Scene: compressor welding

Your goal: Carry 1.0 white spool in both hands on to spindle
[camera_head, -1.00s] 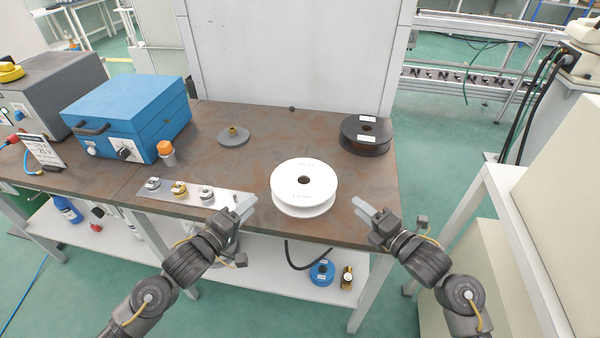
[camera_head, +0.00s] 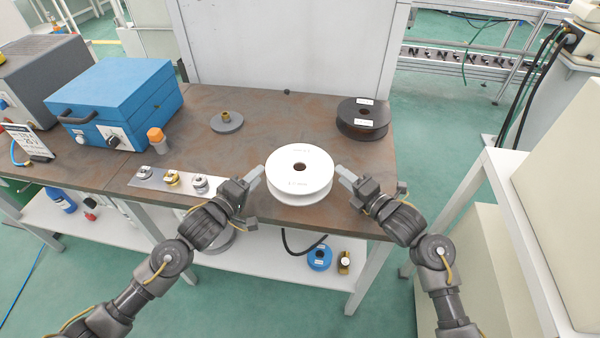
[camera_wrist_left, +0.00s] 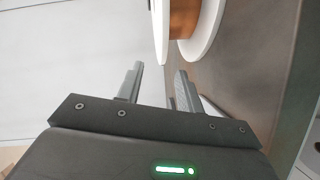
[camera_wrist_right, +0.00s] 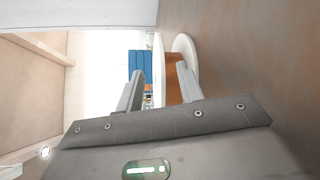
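The white spool (camera_head: 299,166) lies flat near the table's front edge, its hole facing up. Both wrist views show its two white flanges and orange-brown core, in the left wrist view (camera_wrist_left: 203,35) and the right wrist view (camera_wrist_right: 185,48). My left gripper (camera_head: 258,174) is open just left of the spool. My right gripper (camera_head: 342,172) is open just right of it. A grey disc with a brass post, seemingly the spindle (camera_head: 226,122), stands behind and left.
A black spool (camera_head: 362,120) stands at the table's back right. A metal strip with several fittings (camera_head: 172,180) lies left of my left gripper. A blue box (camera_head: 117,107) and an orange-capped item (camera_head: 156,138) stand further left. Table (camera_head: 262,122) between spindle and black spool is clear.

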